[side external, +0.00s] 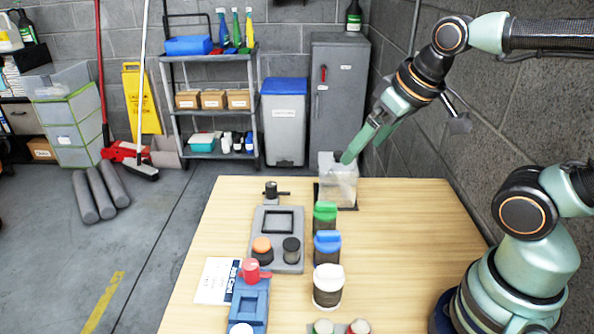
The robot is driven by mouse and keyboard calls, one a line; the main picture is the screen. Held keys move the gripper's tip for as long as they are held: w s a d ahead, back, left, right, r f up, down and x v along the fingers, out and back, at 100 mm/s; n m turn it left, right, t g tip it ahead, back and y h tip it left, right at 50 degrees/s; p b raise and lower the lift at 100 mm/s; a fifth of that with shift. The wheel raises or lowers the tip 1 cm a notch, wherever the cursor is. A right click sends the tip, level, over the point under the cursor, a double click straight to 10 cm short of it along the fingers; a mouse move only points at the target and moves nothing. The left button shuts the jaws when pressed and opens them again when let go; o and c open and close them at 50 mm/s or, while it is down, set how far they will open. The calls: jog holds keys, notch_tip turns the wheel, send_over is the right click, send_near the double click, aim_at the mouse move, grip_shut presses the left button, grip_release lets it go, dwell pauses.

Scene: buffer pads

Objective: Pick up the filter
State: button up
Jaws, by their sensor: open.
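No item here is clearly readable as the filter; I cannot tell which one it is. A clear, whitish box (338,190) stands at the far end of the wooden table, with something pale inside. My gripper (364,146) is open, reaching down from the upper right. Its pale green fingertip overlaps the box's top right edge in the picture; I cannot tell whether it touches. A grey fixture (264,222) with a square dark opening lies left of centre. It bears an orange-topped dark knob (262,247) and a dark cylinder (291,250).
A dark piece with a handle (272,190) stands behind the fixture. Green-lidded (325,213), blue-lidded (327,245) and white-lidded (328,286) containers form a row. A blue fixture (250,306), a red-handled piece (251,270) and a printed sheet (213,284) lie front left. The table's right side is clear.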

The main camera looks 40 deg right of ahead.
jog(key=w+m, duration=0.1)
jog(key=m, duration=0.1)
jog(key=m+g, duration=0.3)
jog(key=m, duration=0.4)
send_over(326, 220)
jog(key=s+d, duration=0.1)
jog(key=d, duration=0.1)
jog(key=s+x, duration=0.1)
jog(key=x, duration=0.4)
jog(key=w+f+m+g, duration=0.1)
jog(key=f+m, duration=0.1)
jog(key=w+f+m, duration=0.1)
jog(key=f+m, duration=0.1)
jog(key=m, duration=0.1)
jog(key=w+f+m+g, duration=0.1)
jog(key=f+m, duration=0.1)
jog(key=f, duration=0.1)
jog(key=shift+w+d+f+m+g, duration=0.1)
jog(key=shift+w+d+m+g, duration=0.1)
jog(key=shift+w+m+g, duration=0.1)
notch_tip(326, 220, down, 7)
jog(key=shift+r, duration=0.2)
jog(key=shift+s+f, duration=0.2)
jog(key=shift+f, duration=1.2)
jog(key=shift+s+f, duration=0.15)
jog(key=shift+f, duration=1.25)
jog(key=c, duration=1.4)
jog(key=shift+c, duration=0.2)
jog(key=shift+r, duration=0.1)
